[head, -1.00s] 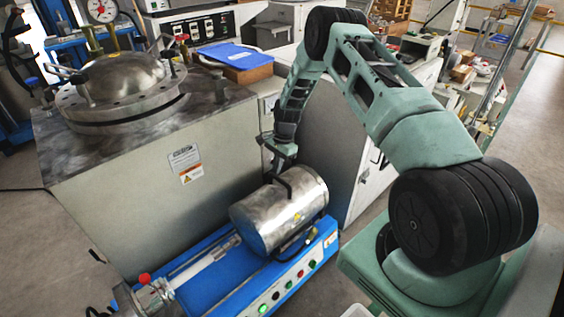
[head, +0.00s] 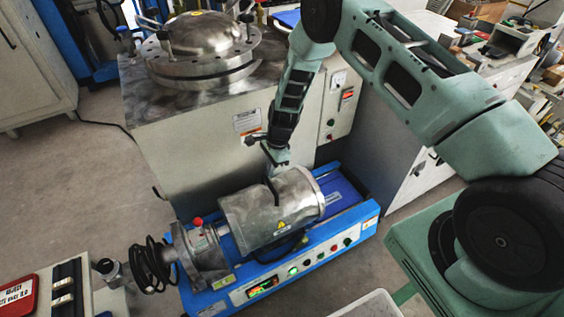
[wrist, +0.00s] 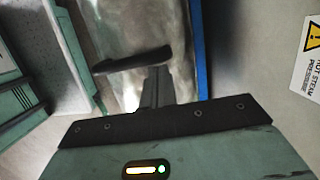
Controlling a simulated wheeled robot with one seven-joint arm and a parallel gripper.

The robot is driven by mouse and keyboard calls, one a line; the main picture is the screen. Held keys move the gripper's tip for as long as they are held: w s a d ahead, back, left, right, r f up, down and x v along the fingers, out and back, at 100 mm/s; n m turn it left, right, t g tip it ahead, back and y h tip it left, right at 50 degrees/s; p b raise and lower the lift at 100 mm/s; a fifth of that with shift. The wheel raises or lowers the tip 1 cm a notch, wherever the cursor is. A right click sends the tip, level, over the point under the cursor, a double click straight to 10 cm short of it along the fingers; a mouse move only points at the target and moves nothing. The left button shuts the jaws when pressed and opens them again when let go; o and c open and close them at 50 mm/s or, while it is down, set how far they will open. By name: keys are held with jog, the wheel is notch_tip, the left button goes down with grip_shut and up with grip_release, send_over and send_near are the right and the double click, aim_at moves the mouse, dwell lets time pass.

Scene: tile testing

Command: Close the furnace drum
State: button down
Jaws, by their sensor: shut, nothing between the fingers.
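The furnace drum (head: 255,214) is a shiny metal cylinder lying on a blue base (head: 340,225). A black handle (head: 272,190) stands on its top; it also shows as a dark bar in the wrist view (wrist: 125,62). My gripper (head: 277,162) points down at the drum top, right by the handle. In the wrist view my fingers (wrist: 157,88) are shut and empty, their tips at the handle's near edge. I cannot tell whether they touch it. The drum's lower far side is hidden, and I see no open gap in its shell.
A metal end fitting with a red knob (head: 198,221) and black coiled hose (head: 150,265) stands left of the drum. A large cabinet with a domed vessel (head: 200,35) is behind.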

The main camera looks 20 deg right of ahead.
jog(key=shift+a, duration=0.35)
jog(key=shift+a, duration=0.1)
jog(key=shift+r, duration=0.1)
